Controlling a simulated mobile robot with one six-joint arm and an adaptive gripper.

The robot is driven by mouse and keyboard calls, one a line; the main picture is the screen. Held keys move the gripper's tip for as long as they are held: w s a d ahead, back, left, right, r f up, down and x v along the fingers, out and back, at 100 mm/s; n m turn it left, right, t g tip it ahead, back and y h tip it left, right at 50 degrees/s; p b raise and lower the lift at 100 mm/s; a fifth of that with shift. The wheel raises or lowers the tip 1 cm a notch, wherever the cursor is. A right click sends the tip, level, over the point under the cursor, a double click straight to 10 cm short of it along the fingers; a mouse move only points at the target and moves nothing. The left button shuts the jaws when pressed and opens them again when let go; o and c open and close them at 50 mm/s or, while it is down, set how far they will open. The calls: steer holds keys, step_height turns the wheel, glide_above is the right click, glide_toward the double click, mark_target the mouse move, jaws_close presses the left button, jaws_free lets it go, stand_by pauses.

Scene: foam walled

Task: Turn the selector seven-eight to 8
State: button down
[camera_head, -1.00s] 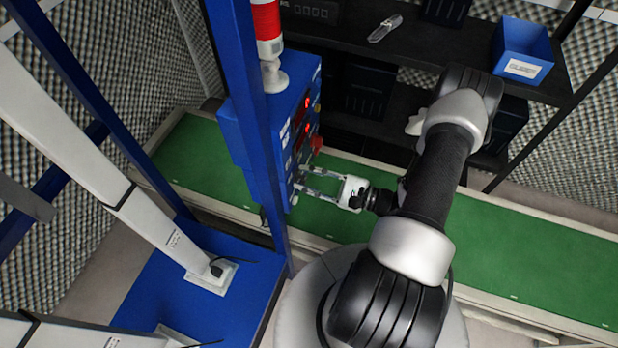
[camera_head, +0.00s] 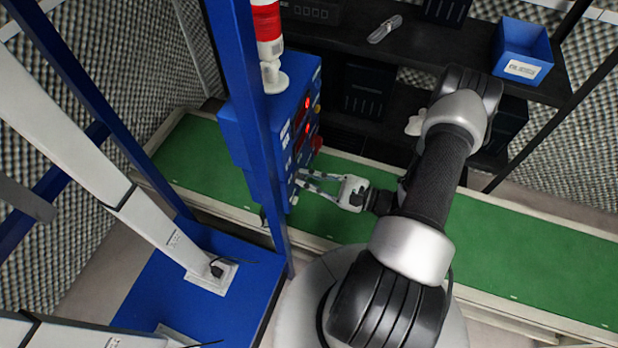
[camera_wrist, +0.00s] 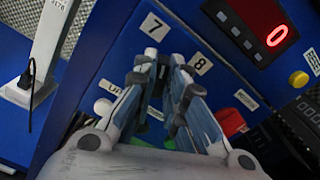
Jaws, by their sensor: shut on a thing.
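The selector seven-eight (camera_wrist: 161,72) is on a blue control panel (camera_wrist: 120,47), mostly hidden between my fingertips in the wrist view. A label 7 (camera_wrist: 152,25) is at its upper left and a label 8 (camera_wrist: 201,64) at its upper right. My gripper (camera_wrist: 164,68) is shut on the selector, one finger on each side. In the head view my gripper (camera_head: 302,182) reaches from the right to the lower face of the blue control box (camera_head: 240,135). The selector cannot be made out there.
A red digital display (camera_wrist: 272,34) reads 0, with a yellow button (camera_wrist: 298,79) below it. A blue post (camera_head: 262,150) stands in front of the box. A green conveyor (camera_head: 500,235) runs beneath my arm. A blue bin (camera_head: 522,50) sits on the dark shelf.

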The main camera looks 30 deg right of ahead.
steer(key=m+p, duration=0.1)
steer(key=m, duration=0.9)
steer(key=shift+w+d+m+p, duration=0.1)
steer(key=shift+d+m+p, duration=0.05)
steer(key=shift+m+p, duration=0.2)
stand_by(0.5)
steer(key=c, duration=1.6)
jaws_free()
steer(key=shift+c, duration=0.2)
steer(key=v, duration=1.2)
